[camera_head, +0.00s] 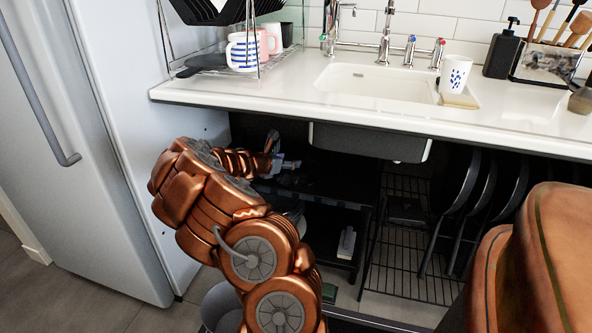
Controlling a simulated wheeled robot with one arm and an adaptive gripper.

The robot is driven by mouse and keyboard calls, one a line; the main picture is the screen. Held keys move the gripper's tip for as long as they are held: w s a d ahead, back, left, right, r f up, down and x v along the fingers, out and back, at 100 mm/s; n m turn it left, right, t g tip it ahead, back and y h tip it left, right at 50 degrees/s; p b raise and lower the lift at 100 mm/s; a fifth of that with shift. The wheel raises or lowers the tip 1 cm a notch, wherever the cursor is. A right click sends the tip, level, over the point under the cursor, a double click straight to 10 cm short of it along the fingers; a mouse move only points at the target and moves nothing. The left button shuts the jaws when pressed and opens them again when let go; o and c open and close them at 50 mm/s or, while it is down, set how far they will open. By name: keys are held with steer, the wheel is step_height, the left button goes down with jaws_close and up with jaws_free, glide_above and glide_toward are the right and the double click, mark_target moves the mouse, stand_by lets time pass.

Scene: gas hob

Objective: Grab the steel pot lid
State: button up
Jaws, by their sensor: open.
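My gripper (288,166) is at the end of my copper arm, inside the dark space under the counter, left of the sink basin's underside. It is open and small in the picture. I cannot make out a steel pot lid for certain. A greyish rounded metal thing (296,213) shows partly below the gripper, behind my arm; I cannot tell what it is. A dark shelf (335,185) lies just below and right of the gripper. My arm hides the left part of this space.
The white counter (300,108) overhangs the space, and the sink's underside (370,143) hangs low. Dark pans (459,178) hang at the right above a wire rack (405,270). A grey fridge (80,180) stands at the left. A grey bin (217,303) is on the floor.

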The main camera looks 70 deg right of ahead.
steer(key=shift+s+d+f+b, duration=0.45)
steer(key=shift+d+b, duration=0.1)
steer(key=shift+d, duration=0.1)
steer(key=shift+s+d+f+b, duration=0.4)
steer(key=shift+d+f+b, duration=0.05)
steer(key=shift+d+b, duration=0.15)
steer(key=shift+d+f, duration=0.1)
steer(key=shift+d, duration=0.75)
steer(key=shift+s, duration=0.1)
jaws_close()
